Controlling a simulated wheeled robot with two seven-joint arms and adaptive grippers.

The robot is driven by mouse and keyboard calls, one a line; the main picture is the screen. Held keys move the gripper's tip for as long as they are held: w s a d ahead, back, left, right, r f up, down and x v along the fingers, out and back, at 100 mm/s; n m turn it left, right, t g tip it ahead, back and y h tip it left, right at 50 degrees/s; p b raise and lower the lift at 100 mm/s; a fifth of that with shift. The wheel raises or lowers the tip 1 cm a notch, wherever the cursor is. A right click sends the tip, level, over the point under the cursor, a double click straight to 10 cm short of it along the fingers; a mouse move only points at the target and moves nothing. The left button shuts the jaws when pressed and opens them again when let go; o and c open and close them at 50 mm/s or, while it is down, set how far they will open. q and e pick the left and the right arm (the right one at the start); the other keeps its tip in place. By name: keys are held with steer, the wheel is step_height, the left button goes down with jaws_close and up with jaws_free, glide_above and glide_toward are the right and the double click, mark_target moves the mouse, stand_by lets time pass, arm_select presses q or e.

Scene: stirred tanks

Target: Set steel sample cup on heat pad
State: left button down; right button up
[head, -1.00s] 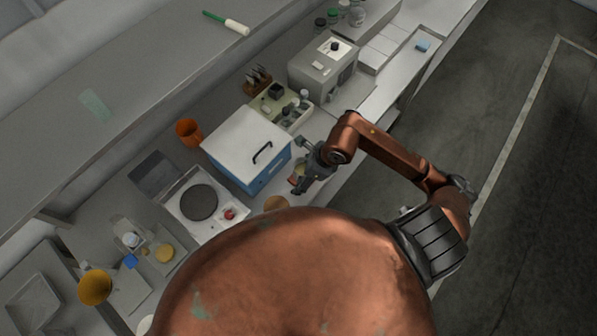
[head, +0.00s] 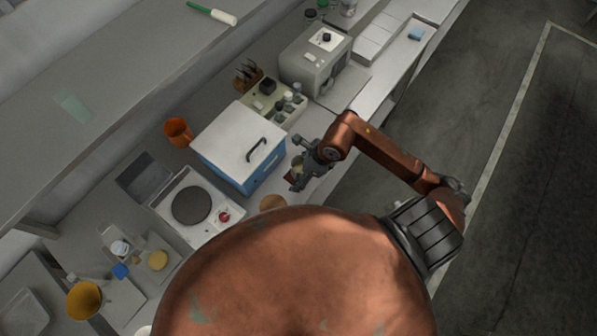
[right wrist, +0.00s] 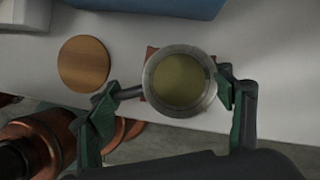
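The steel sample cup (right wrist: 181,82) is a round metal cup with yellow-green contents, seen from above in the right wrist view. It lies between the two green-padded fingers of my right gripper (right wrist: 168,98), close to the right-hand finger, with a gap to the left-hand finger. My right gripper looks open. A brown square (right wrist: 151,54) shows partly from under the cup; I cannot tell whether the cup touches it. In the head view my right gripper (head: 300,168) is at the bench's front edge, right of the blue box. A dark round heat pad (head: 191,204) sits on a white unit. My left gripper is not in view.
A blue box with a white lid (head: 238,148) stands between my right gripper and the heat pad. A brown round disc (right wrist: 84,64) lies left of the cup. An orange cup (head: 177,132), a bottle rack (head: 279,106) and a grey instrument (head: 314,60) stand farther back.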

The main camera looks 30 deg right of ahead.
steer(key=o, duration=0.3)
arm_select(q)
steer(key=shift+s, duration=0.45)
arm_select(e)
steer(key=shift+o, duration=0.7)
steer(key=shift+r, duration=0.15)
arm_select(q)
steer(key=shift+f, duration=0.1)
arm_select(e)
steer(key=v, duration=1.2)
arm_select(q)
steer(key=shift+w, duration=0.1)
arm_select(e)
steer(key=shift+a, duration=0.1)
